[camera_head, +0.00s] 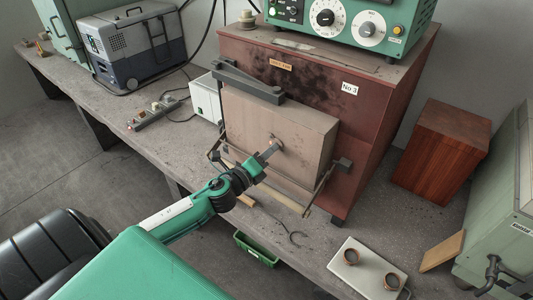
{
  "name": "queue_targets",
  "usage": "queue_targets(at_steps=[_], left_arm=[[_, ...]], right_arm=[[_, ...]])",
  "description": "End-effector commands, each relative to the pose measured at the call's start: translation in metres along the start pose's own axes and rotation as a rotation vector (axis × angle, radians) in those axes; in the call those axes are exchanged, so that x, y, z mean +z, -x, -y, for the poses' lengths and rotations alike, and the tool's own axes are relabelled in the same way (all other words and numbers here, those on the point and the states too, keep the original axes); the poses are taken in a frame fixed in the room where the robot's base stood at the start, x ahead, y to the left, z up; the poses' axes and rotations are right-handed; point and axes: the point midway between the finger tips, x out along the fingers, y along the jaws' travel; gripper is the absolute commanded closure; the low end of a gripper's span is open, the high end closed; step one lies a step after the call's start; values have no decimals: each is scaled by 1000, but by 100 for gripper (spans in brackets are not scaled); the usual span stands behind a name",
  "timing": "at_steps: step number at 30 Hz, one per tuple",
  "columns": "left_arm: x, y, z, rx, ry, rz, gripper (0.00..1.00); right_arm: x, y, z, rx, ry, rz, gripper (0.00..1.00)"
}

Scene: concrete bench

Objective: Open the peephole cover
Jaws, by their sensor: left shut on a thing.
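A reddish-brown furnace (360,90) stands on the bench, with a pale brown door (300,122) on its front. The peephole cover (279,143) is a small, roundish grey piece near the middle of the door. My left gripper (272,150) reaches up to it from the lower left and is shut on it. The fingertips hide part of the cover, so I cannot tell how far the hole behind it is uncovered. My right gripper is not in view.
A handle bar (270,185) runs along the door's lower front. A green control box (350,25) stands on the furnace. A white plate (350,275) with two brown rings lies on the bench at front right. A wooden block (440,150) stands right of the furnace.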

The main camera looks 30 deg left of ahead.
Motion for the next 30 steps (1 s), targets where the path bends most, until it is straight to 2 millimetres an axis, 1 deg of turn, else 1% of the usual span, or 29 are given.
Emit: queue_targets(at_steps=[9, 18, 24, 30], left_arm=[[1, -1, 11, -3, 304, 18, 100], [3, -1, 20, -6, 565, 31, 100], [5, -1, 23, -7, 694, 38, 100], [6, -1, 24, -7, 775, 42, 100]], right_arm=[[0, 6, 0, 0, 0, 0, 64], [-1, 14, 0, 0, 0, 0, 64], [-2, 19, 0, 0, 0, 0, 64], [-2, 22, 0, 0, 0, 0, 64]])
